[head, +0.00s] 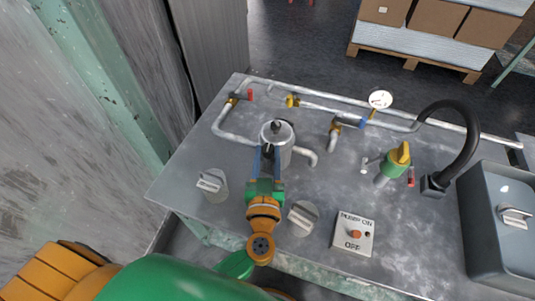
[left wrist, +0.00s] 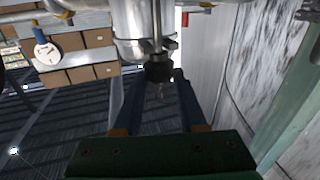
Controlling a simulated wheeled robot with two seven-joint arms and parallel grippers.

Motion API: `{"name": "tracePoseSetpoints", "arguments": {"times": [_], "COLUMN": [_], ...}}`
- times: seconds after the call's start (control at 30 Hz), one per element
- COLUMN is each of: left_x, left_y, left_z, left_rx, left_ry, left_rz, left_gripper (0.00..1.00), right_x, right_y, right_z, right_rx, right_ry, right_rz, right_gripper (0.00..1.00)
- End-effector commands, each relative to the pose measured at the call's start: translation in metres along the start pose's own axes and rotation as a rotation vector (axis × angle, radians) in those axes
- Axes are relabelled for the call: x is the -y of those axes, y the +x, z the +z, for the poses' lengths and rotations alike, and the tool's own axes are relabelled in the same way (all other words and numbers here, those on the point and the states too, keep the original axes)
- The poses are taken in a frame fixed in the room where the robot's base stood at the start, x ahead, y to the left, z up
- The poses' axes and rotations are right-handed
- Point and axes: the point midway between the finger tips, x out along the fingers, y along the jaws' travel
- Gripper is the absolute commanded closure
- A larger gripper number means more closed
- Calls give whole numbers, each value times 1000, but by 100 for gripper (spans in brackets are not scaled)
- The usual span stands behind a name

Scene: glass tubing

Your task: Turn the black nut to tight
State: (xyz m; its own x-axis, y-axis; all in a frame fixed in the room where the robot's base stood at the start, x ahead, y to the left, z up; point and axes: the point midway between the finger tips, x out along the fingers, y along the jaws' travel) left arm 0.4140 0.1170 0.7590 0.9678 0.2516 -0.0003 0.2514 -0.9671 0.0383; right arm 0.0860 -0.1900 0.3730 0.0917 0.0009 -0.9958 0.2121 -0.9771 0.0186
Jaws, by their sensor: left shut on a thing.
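The black nut (head: 276,126) sits around a thin upright rod at the top of a shiny metal cylinder (head: 284,158). In the left wrist view the dark nut (left wrist: 159,72) shows on the rod, close to the cylinder's end (left wrist: 138,48). My left gripper (head: 265,150) reaches it from the front of the bench. Its two dark blue fingers (left wrist: 158,88) lie on either side of the nut and are shut on it. The fingers partly hide the nut's sides, so I cannot tell how tight it sits. My right gripper is in neither view.
Metal pipes with small valves and a round gauge (head: 380,99) run along the back of the bench (head: 300,255). Grey knobs (head: 303,218) and a pump switch plate (head: 353,236) are near the front.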

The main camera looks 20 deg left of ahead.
Motion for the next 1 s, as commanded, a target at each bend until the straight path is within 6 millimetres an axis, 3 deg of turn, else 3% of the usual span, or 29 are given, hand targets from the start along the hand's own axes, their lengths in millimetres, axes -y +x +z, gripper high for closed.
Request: {"name": "tracePoseSetpoints", "arguments": {"times": [0.27, 0.6, 0.77, 1.0], "left_x": [1, 7, 10, 14], "left_y": [0, 1, 2, 4], "left_z": [-3, -3, 1, 5], "left_rx": [2, 13, 16, 21], "left_ry": [4, 8, 9, 9], "left_rz": [42, 281, 418, 598], "left_gripper": [100, 100, 100, 100], "right_x": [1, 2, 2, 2], "right_y": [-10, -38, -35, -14], "right_z": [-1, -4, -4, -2], "right_rx": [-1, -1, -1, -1], "right_ry": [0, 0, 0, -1], "right_rz": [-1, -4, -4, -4], "right_gripper": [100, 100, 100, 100]}}
